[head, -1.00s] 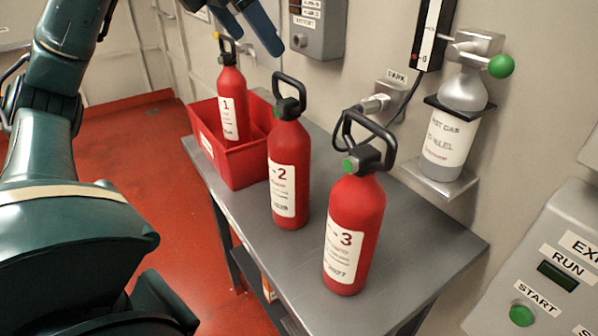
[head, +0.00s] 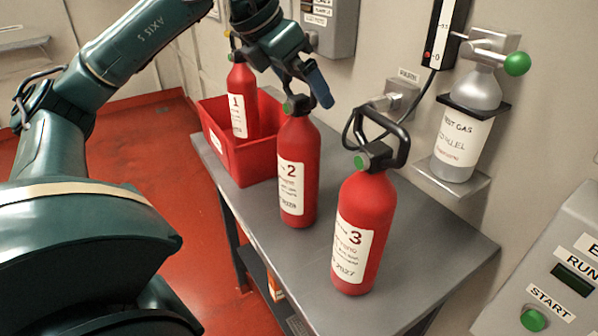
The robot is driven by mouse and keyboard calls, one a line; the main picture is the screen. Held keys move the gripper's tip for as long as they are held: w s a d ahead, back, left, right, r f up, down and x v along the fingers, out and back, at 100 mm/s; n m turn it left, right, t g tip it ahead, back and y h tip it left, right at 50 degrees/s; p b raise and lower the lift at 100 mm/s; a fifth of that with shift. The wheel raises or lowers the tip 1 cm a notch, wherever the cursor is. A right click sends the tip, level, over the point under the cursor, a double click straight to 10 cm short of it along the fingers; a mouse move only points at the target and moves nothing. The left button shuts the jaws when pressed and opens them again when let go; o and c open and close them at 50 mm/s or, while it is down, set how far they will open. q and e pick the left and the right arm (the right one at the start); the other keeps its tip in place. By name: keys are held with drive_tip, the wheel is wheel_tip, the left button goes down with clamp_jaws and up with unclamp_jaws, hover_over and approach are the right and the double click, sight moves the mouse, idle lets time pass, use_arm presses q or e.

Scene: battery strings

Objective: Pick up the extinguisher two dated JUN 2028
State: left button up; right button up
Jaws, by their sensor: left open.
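Extinguisher two (head: 303,145) is a red cylinder with a white label marked 2, upright on the grey table (head: 245,205). The small date print on its label is too blurred to read surely. My left gripper (head: 305,93) is open and reaches down from above at its black handle, hiding most of that handle. I cannot tell whether the fingers touch it. My right gripper is out of view.
Extinguisher three (head: 372,205) stands upright nearer on the right. Extinguisher one (head: 241,92) stands in a red bin (head: 245,160) behind on the left. A grey gas bottle (head: 466,130) is mounted on the wall. The table's front right is clear.

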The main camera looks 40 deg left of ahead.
use_arm(q)
drive_tip(key=c, duration=1.8)
drive_tip(key=shift+a+r, duration=0.1)
drive_tip(key=shift+r, duration=0.15)
drive_tip(key=shift+c, duration=0.7)
drive_tip(key=shift+r, duration=0.1)
